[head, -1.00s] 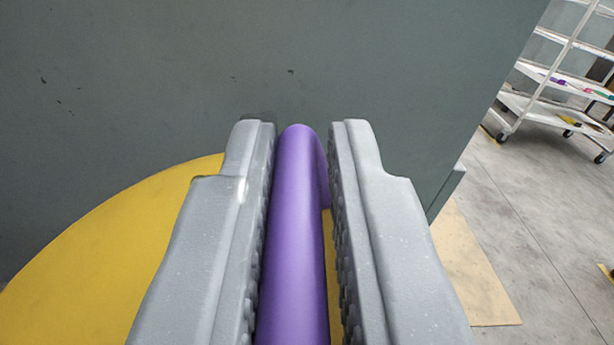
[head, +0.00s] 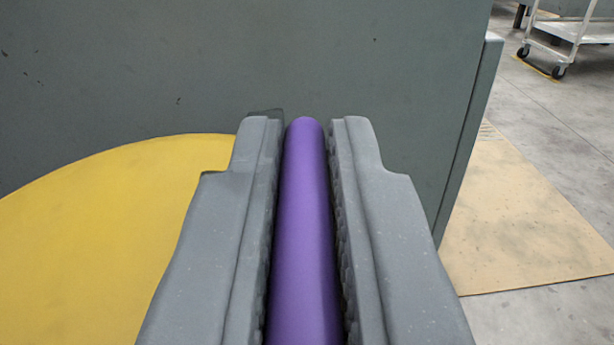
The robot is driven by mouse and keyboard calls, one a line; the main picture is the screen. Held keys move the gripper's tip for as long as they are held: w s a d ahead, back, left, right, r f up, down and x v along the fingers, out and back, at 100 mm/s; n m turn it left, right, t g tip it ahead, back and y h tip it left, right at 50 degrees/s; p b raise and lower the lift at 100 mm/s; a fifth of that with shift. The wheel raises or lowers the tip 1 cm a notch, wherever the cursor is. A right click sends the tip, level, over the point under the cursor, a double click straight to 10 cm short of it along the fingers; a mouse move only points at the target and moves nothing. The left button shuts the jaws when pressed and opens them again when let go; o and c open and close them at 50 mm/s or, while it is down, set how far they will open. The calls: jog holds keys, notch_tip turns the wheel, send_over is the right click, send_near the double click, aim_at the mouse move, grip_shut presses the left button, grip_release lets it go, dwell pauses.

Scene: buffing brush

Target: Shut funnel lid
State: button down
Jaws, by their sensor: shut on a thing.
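A purple bar-like handle (head: 304,230) runs up the middle of the view. My gripper (head: 307,128) is shut on it, with one grey finger along each side and the bar between the pads. A large yellow disc (head: 110,220) with a curved edge lies behind and below the fingers at the left. It may be the funnel lid, but I cannot tell for sure. The fingers hide its right part and any joint between it and the handle. No funnel opening shows.
A large dark grey panel (head: 200,60) stands behind the disc, with its upright edge (head: 465,140) to the right of my gripper. A tan board (head: 530,220) lies on the concrete floor at the right. A white wheeled trolley (head: 570,35) stands far back at the upper right.

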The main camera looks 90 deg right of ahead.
jog(key=shift+f, duration=0.25)
jog(key=c, duration=1.5)
grip_release()
